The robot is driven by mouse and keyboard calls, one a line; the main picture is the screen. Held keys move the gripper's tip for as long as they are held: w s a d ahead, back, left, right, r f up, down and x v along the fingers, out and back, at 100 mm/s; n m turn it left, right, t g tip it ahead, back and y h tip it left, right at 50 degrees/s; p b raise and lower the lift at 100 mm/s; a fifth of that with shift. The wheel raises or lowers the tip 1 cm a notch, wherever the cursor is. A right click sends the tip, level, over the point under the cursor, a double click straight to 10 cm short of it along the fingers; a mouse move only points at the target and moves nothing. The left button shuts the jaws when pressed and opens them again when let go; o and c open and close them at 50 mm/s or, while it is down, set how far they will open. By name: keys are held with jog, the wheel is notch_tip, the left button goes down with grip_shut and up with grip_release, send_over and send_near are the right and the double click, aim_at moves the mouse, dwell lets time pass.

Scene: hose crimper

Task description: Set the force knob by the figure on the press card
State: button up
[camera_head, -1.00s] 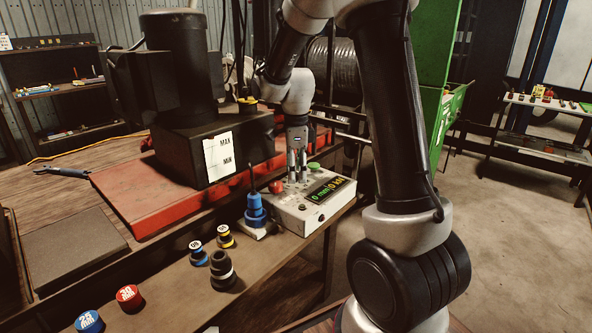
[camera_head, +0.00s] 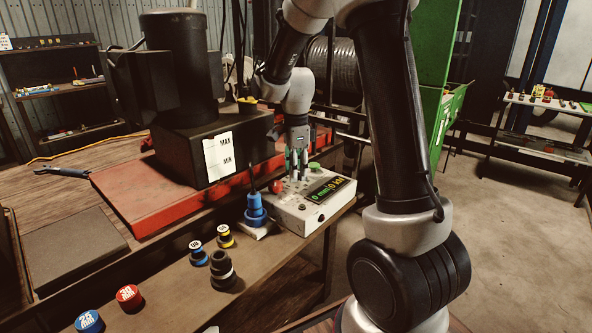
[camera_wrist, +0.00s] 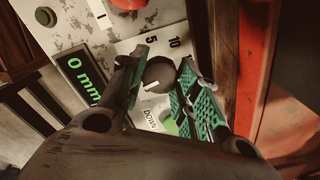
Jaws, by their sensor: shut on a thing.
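The control box (camera_head: 300,217) is off-white with a display reading 0 mm, which also shows in the wrist view (camera_wrist: 84,80). The force knob (camera_wrist: 158,73) is dark and round with a white pointer mark, beside a scale with 5 and 10 visible. The mark faces the lower side of the wrist picture, away from those figures. My gripper (camera_head: 298,175) is upright over the box, and its green-padded fingers (camera_wrist: 162,66) are shut on the knob from both sides. They hide part of the scale. I cannot make out a press card with a figure.
A red button (camera_head: 276,186) and a green DOWN button (camera_head: 315,166) sit close to my fingers. A blue part (camera_head: 255,212) stands left of the box. Several dies, including a red one (camera_head: 130,297), lie on the bench. The black press (camera_head: 185,150) stands behind.

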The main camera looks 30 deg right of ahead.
jog(key=n, duration=0.4)
jog(key=shift+n, duration=0.3)
jog(key=n, duration=0.4)
jog(key=shift+n, duration=0.3)
jog(key=n, duration=0.3)
jog(key=shift+n, duration=0.3)
jog(key=n, duration=1.2)
jog(key=shift+n, duration=0.3)
jog(key=n, duration=0.4)
jog(key=shift+n, duration=1.9)
